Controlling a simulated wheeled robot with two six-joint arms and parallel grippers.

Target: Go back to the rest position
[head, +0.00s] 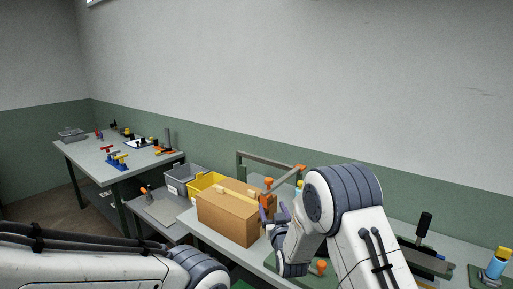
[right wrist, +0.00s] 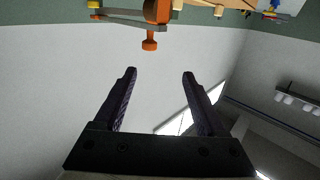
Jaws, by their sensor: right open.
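My right gripper (head: 272,212) is in the middle of the head view, just right of a tan cardboard box (head: 228,216). Its wrist partly hides it there. In the right wrist view the right gripper (right wrist: 160,75) has its two dark fingers wide apart with nothing between them. An orange clamp with a knob (right wrist: 150,44) lies beyond the fingertips, apart from them. My left arm crosses the lower left of the head view, and its gripper is out of frame.
A yellow bin (head: 205,184) and a grey bin (head: 181,178) stand behind the box. A grey frame (head: 262,158) stands behind the gripper. A side table (head: 88,160) at left holds small tools. A blue-and-yellow bottle (head: 496,263) stands at far right.

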